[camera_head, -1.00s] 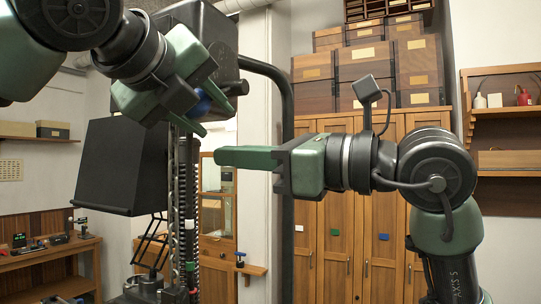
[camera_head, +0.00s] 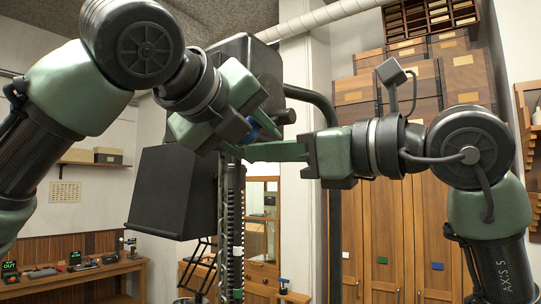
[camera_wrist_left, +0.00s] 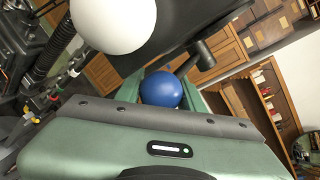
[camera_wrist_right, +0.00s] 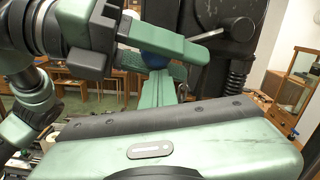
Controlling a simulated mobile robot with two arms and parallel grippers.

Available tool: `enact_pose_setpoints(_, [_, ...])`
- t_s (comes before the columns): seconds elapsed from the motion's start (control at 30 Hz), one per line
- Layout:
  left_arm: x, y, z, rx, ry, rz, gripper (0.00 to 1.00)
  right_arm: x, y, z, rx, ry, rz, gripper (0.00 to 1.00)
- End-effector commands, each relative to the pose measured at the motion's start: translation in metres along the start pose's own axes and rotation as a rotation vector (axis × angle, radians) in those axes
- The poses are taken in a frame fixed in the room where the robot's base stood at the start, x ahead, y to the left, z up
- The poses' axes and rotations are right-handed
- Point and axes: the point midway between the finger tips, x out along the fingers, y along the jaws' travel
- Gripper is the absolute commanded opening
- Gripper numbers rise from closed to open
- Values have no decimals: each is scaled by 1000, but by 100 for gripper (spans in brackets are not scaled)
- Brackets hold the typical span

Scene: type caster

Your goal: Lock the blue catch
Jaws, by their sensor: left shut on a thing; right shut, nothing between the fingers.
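My right gripper (camera_head: 250,152) is shut and empty. Its long fingers reach left just below the knob; I cannot tell whether they touch it. In the right wrist view the knob (camera_wrist_right: 153,59) is partly hidden behind a green left finger, above the right fingers (camera_wrist_right: 162,88).
A white ball (camera_wrist_left: 113,20) is close to the left wrist camera. A black box-like part (camera_head: 170,190) hangs on the machine's left. A black curved pipe (camera_head: 315,105) passes behind my right fingers. A workbench (camera_head: 75,275) stands lower left; wooden cabinets (camera_head: 400,235) are behind.

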Motion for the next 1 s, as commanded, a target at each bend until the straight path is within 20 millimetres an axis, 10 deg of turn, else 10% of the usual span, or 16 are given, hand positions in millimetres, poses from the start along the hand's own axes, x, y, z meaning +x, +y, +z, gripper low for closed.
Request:
enact_pose_setpoints(0.2, [3, 0, -2, 3, 4, 2, 0, -3, 0, 12, -6, -29, -4, 0])
enact_pose_setpoints(0.23, [3, 0, -2, 3, 5, 3, 40, -4, 0, 12, -6, -30, -4, 0])
enact_pose_setpoints(0.3, [3, 0, -3, 4, 7, 4, 59, -4, 0, 12, -6, -29, -5, 0])
enact_pose_setpoints(1.0, [-16, -1, -2, 6, 5, 0, 59, -2, 0, 7, -4, -18, -2, 0])
